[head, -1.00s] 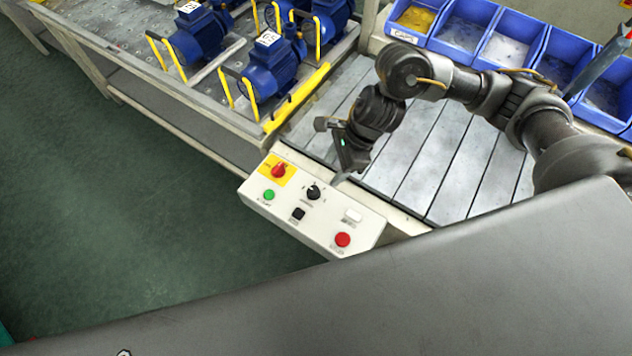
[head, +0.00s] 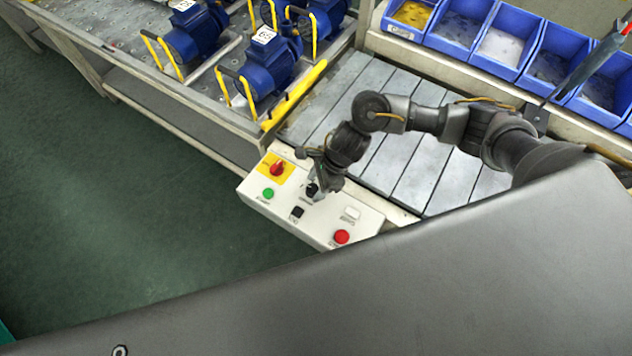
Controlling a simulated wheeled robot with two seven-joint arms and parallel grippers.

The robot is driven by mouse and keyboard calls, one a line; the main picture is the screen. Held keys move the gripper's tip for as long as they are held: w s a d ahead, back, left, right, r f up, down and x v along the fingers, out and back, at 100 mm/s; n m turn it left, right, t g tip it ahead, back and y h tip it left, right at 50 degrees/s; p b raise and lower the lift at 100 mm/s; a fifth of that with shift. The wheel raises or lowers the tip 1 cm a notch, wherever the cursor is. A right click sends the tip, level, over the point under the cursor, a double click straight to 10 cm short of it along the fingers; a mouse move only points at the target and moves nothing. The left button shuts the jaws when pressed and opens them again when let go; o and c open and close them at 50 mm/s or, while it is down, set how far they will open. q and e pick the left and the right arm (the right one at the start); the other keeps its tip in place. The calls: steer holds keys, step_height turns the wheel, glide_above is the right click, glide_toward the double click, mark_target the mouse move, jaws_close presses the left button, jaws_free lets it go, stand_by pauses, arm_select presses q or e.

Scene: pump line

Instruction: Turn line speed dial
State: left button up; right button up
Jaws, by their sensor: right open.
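The line speed dial (head: 312,190) is a black knob on the white control panel (head: 335,225). It is partly hidden by my right gripper (head: 318,186), which has its fingers over and around the dial's place. The jaws are open; I cannot tell whether they touch the knob. My left gripper is not in view.
Blue pumps (head: 270,58) stand at the back left; blue bins (head: 505,42) line the back right.

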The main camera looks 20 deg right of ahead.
steer(key=shift+a+f, duration=0.1)
steer(key=shift+f, duration=0.2)
steer(key=c, duration=1)
